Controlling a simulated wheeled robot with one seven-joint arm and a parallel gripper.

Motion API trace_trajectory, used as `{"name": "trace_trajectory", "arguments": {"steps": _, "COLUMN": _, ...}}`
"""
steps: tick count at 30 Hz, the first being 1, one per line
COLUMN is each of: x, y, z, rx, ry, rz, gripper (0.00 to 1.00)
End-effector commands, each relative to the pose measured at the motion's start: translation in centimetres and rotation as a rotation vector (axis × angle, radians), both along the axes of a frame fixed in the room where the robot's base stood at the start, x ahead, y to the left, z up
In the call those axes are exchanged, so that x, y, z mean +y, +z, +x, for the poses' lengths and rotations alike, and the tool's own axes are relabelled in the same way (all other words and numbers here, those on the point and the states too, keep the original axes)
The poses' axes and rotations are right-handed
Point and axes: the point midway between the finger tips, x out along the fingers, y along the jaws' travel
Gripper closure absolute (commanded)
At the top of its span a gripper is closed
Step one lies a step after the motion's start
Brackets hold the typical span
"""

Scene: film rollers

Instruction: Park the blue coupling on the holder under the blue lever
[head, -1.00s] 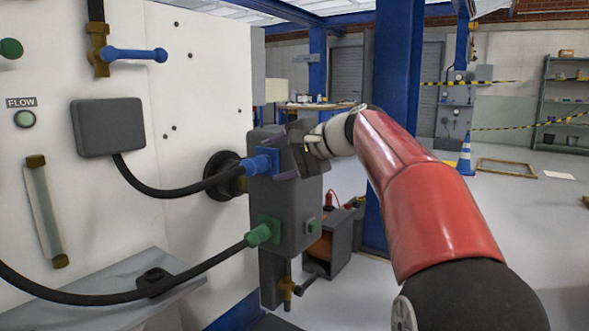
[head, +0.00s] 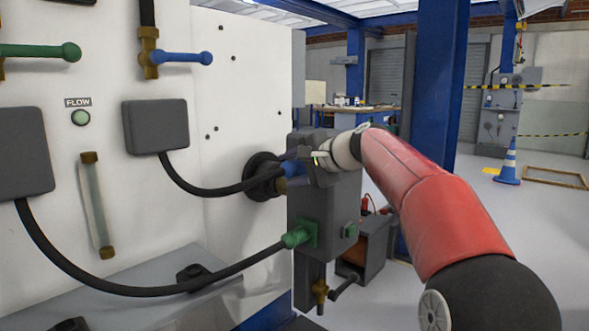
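The blue coupling (head: 291,168) sits plugged into the left face of a grey block and ends a black hose. My gripper (head: 303,163) is at the block's upper part, right beside the coupling and partly covering it. Its fingers are small and overlap the coupling, so I cannot tell whether they are apart or closed on it. The blue lever (head: 184,58) sticks out to the right from a brass valve on the white panel. A dark holder (head: 196,277) lies on the grey shelf below the blue lever; the hose with the green end passes close by it.
A green coupling (head: 298,236) is plugged in lower on the grey block (head: 325,205). A green lever (head: 45,51) is at the far left. Another dark holder (head: 70,325) shows at the bottom left. A blue post (head: 435,100) stands behind my arm. Open floor lies to the right.

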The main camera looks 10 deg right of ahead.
Motion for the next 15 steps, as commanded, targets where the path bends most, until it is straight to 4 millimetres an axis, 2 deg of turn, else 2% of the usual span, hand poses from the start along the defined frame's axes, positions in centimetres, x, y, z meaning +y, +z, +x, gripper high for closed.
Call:
{"name": "trace_trajectory", "arguments": {"steps": 1, "x": -0.01, "y": -0.01, "z": -0.01, "rx": 0.000, "ry": 0.000, "rz": 0.000, "gripper": 0.58}}
{"name": "trace_trajectory", "arguments": {"steps": 9, "x": -0.11, "y": 0.00, "z": 0.02, "rx": -0.001, "ry": -0.003, "rz": -0.001, "gripper": 0.92}}
{"name": "trace_trajectory", "arguments": {"steps": 15, "x": 0.03, "y": -0.03, "z": -0.12, "rx": -0.001, "ry": -0.004, "rz": -0.001, "gripper": 0.92}}
